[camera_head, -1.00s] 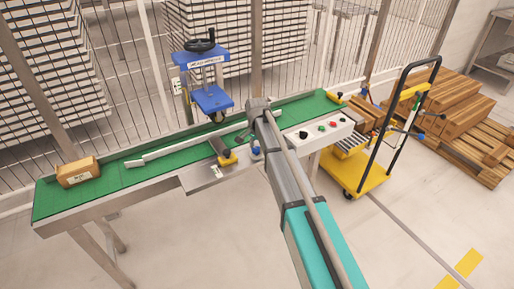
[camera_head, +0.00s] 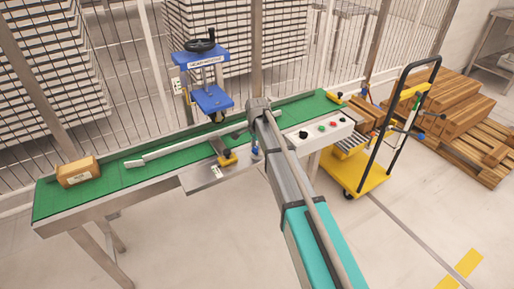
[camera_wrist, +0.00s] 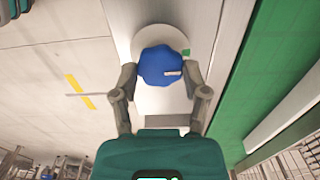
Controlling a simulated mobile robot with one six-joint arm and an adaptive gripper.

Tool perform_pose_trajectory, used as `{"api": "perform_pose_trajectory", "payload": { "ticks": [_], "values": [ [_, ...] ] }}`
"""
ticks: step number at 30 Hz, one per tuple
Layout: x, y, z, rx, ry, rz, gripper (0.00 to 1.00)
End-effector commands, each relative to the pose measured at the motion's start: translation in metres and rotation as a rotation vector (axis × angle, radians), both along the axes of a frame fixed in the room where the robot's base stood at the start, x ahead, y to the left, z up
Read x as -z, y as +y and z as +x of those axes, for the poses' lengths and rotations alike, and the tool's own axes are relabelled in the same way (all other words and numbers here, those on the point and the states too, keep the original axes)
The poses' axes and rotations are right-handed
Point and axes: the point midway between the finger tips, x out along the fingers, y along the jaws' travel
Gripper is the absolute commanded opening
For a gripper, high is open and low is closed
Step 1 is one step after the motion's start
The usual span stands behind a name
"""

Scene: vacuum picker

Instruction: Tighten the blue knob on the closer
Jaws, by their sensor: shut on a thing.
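In the head view the knob shows as a small blue spot (camera_head: 254,150) on the conveyor's front side, beside my arm. My arm hides the fingers there. A blue press-like machine (camera_head: 212,100) with a black handwheel stands over the belt behind; its label is too small to read.
The green conveyor belt (camera_head: 120,180) carries a brown box (camera_head: 78,172) at its left end. A yellow-ended part (camera_head: 228,160) lies left of the knob. A white button panel (camera_head: 318,131) is to the right. A yellow trolley (camera_head: 358,175) stands further right; the front floor is open.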

Motion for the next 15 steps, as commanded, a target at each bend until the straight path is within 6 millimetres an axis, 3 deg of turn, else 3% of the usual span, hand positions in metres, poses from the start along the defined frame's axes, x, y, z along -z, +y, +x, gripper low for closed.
{"api": "perform_pose_trajectory", "payload": {
  "ticks": [1,6,15],
  "values": [
    [0.0002,-0.0001,-0.0003,0.002,0.001,0.000,0.62],
    [0.0001,-0.0001,-0.0002,0.001,0.001,-0.001,0.93],
    [0.0000,-0.0001,-0.0001,0.000,0.000,0.000,0.93]
  ]
}}
